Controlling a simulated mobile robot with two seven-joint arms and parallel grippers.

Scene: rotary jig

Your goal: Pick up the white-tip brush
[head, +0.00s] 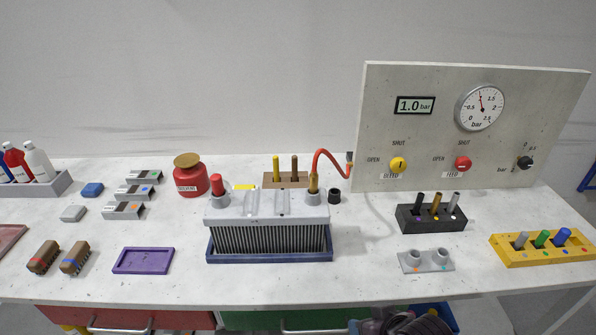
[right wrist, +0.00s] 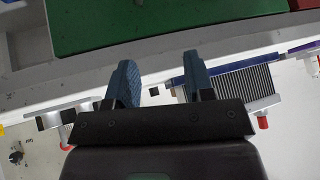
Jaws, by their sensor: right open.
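No brush with a clearly white tip can be made out. Two brown brushes lie at the front left in the head view, one with a red mark (head: 43,257) and one with a blue mark (head: 75,258). A black rack (head: 432,221) at the right holds three upright tools with black, brass and silver handles; their lower ends are hidden. A wooden block (head: 285,180) at the back holds a yellow and a brown stick. My right gripper (right wrist: 160,85) is open, with nothing between its fingers in the right wrist view. My left gripper is out of view.
A finned metal unit (head: 268,238) stands mid-table. A gauge panel (head: 430,150) rises at the back right. A yellow rack (head: 540,255) and a grey two-socket block (head: 426,262) stand at the right. A purple tray (head: 143,261) lies front left. The table's front edge is mostly clear.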

